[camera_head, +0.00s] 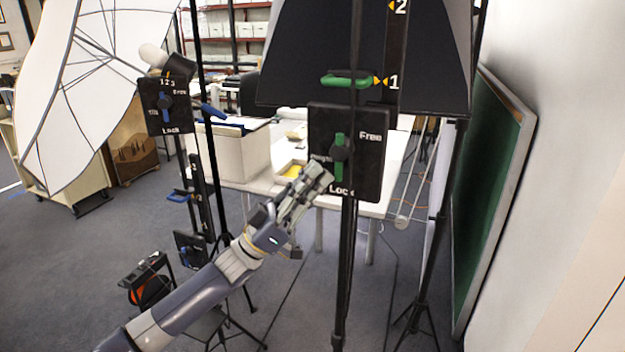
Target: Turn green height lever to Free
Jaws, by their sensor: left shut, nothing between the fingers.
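The green height lever (339,170) is on a black panel (372,180) fixed to a stand at the centre right. It stands upright, with its lower end toward the word Lock at the bottom. The word Free is at the panel's upper right. My left gripper (322,174) is shut and empty, with its fingertips at the lower left of the panel, close to the lever's left side. I cannot tell whether they touch it. A second green handle (345,81) lies level above the panel, beside the mark 1. My right gripper is out of view.
A similar panel with a blue lever (166,108) stands at the left, by a white umbrella (85,75). A white table (375,208) with a box (237,158) is behind. A green board (490,190) leans along the right wall. Stand legs cross the floor.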

